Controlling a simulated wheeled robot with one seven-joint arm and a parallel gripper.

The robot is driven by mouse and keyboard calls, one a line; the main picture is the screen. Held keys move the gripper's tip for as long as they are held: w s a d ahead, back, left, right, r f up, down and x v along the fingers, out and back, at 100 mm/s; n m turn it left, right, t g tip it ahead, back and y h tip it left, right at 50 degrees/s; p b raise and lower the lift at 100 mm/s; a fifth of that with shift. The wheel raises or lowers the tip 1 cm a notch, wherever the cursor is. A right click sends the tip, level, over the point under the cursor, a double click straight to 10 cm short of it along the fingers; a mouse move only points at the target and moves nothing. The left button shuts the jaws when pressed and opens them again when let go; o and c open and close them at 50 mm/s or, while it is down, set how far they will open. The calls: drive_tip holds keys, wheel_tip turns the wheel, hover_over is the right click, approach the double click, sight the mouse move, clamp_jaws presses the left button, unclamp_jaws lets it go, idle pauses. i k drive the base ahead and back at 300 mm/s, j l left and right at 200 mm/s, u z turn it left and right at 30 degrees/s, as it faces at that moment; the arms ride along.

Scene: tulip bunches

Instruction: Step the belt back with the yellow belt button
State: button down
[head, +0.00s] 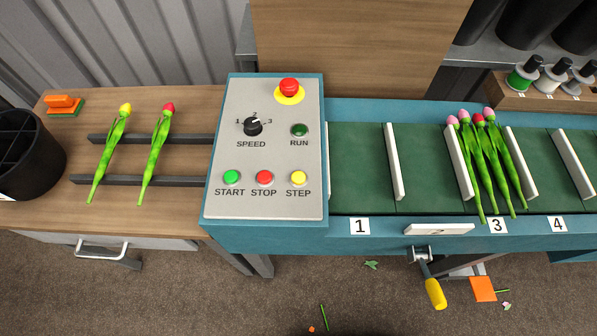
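The control panel (267,212) faces up at the left end of the belt. Its yellow button (298,177), labelled STEP, is at the lower right of the panel. A red STOP button (264,177) and a green START button (232,177) sit to its left. The green belt (360,165) has white dividers (394,162). A bunch of several pink and red tulips (485,160) lies between two dividers, above the plate marked 3 (496,226). My gripper is not in view.
The RUN lamp (299,130) looks dark green. A red mushroom button (289,86) and speed knob (253,126) are also on the panel. Two tulips (157,155) lie across dark rails at left. A yellow-handled crank (435,293) hangs below the belt. The belt's first compartment is empty.

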sight(297, 177)
drive_tip(key=j+u, duration=0.35)
drive_tip(key=i+j+u, duration=0.3)
drive_tip(key=j+u, duration=0.35)
drive_tip(key=i+j, duration=0.05)
